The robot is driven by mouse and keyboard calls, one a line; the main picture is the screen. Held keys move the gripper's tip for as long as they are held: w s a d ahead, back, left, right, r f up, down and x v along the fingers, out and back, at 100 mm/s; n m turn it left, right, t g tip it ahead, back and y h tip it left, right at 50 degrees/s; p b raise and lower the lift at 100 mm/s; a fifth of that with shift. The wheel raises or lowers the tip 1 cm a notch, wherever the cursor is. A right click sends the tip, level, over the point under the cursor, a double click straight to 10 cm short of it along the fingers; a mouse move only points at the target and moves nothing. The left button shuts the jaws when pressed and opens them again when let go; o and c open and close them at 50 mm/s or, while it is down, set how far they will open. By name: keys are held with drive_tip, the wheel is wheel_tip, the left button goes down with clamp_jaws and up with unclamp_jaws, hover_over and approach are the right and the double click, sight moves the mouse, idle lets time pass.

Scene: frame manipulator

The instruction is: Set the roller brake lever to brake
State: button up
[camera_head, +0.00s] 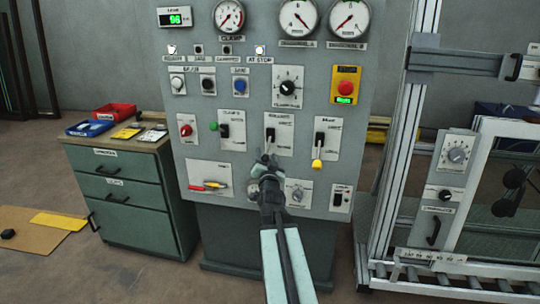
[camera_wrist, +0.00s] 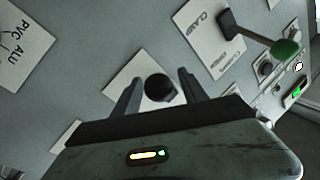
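The control panel (camera_head: 215,140) has a row of lever plates. In the wrist view my gripper (camera_wrist: 160,90) is open, with a finger on each side of a round black knob (camera_wrist: 159,88). Gaps show between knob and fingers; the knob appears to be the middle lever's end.
A green-knobbed clamp lever (camera_head: 217,127) is to the left and a yellow-tipped lever (camera_head: 317,160) to the right, both close. A PVC/ALU selector (camera_head: 297,193) sits just right of my gripper. A drawer cabinet (camera_head: 125,185) stands left; a metal frame (camera_head: 395,150) stands right.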

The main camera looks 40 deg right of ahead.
idle(0.3)
drive_tip(key=w+a+f+n+g+y, duration=0.2)
drive_tip(key=w+a+f+n+y, duration=0.25)
drive_tip(key=a+f, duration=0.55)
drive_tip(key=s+a+f+n+g+y, duration=0.15)
drive_tip(key=a+f, duration=0.25)
drive_tip(key=a, duration=0.4)
drive_tip(key=s+a+f+n+g+y, duration=0.1)
drive_tip(key=a+f+n+g+y, duration=0.15)
drive_tip(key=a+f, duration=0.45)
drive_tip(key=s+a+f+n+g+y, duration=0.1)
drive_tip(key=a+f+n+g+y, duration=0.15)
drive_tip(key=a, duration=0.75)
drive_tip(key=s+a+f+n+g, duration=0.25)
drive_tip(key=s+a+g, duration=0.45)
drive_tip(key=s+a, duration=0.55)
wheel_tip(320, 180, up, 21)
drive_tip(key=d+p, duration=0.1)
drive_tip(key=p, duration=2.1)
drive_tip(key=shift+r+y, duration=0.2)
drive_tip(key=shift+y, duration=0.1)
drive_tip(key=shift+w+d+m, duration=0.1)
drive_tip(key=shift+w+m, duration=0.05)
drive_tip(key=shift+m, duration=0.1)
